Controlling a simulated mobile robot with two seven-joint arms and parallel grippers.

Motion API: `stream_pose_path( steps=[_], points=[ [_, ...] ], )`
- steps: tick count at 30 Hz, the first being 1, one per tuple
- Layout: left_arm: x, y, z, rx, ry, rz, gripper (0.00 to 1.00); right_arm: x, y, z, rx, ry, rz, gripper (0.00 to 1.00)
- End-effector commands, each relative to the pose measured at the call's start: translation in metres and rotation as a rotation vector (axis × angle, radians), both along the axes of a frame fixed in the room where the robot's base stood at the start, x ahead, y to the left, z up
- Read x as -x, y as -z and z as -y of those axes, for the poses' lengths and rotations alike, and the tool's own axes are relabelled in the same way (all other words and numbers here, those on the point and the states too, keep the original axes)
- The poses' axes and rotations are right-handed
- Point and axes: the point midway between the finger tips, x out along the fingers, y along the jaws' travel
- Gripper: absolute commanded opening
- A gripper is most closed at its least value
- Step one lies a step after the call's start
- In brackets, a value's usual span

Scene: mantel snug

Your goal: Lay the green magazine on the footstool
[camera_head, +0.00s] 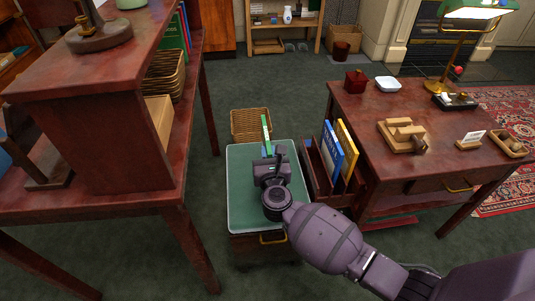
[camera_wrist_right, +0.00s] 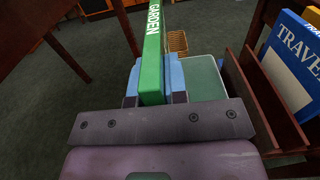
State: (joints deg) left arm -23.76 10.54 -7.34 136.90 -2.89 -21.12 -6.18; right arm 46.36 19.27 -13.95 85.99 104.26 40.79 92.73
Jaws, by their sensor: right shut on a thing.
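The green magazine (camera_head: 266,128) stands on edge in my right gripper (camera_head: 269,156), its narrow spine facing up. In the wrist view the green magazine (camera_wrist_right: 151,60), its spine lettered GARDEN, sits between the two bluish fingers of the right gripper (camera_wrist_right: 154,86). The gripper is shut on it. The green-topped footstool (camera_head: 241,190) is below the gripper in the head view, and part of its top (camera_wrist_right: 205,80) shows in the wrist view. The magazine's lower edge is hidden, so I cannot tell if it touches the top. My left gripper is not in view.
A wooden rack (camera_head: 309,166) with a blue magazine (camera_head: 331,148) and a yellow magazine (camera_head: 347,146) stands close on the right, beside the desk (camera_head: 362,105). A wicker basket (camera_head: 249,121) is behind the footstool. A tall wooden shelf table (camera_head: 95,140) stands left.

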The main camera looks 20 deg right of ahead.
Motion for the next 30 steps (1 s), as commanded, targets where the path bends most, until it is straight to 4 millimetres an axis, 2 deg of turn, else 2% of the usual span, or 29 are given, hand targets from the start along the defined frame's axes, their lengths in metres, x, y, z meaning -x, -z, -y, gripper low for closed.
stream_pose_path(
  steps=[8,9,14,21,25,30],
  points=[
    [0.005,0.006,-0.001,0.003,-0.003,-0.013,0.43,0.0,0.004,0.0,-0.001,0.001,-0.001,0.0],
    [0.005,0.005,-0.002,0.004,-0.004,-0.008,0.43,0.0,0.004,0.0,-0.001,0.001,-0.001,0.17],
    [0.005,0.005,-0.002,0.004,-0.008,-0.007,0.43,0.0,0.002,0.0,-0.001,0.001,0.001,0.39],
    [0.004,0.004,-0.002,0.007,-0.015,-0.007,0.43,0.0,0.002,0.0,-0.001,0.0,0.001,0.39],
    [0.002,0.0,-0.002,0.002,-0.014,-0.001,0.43,-0.001,-0.005,0.0,0.001,0.0,0.005,0.39],
    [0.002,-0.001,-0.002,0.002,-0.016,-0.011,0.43,0.021,-0.003,-0.006,-0.003,0.0,0.002,0.39]
  ],
)
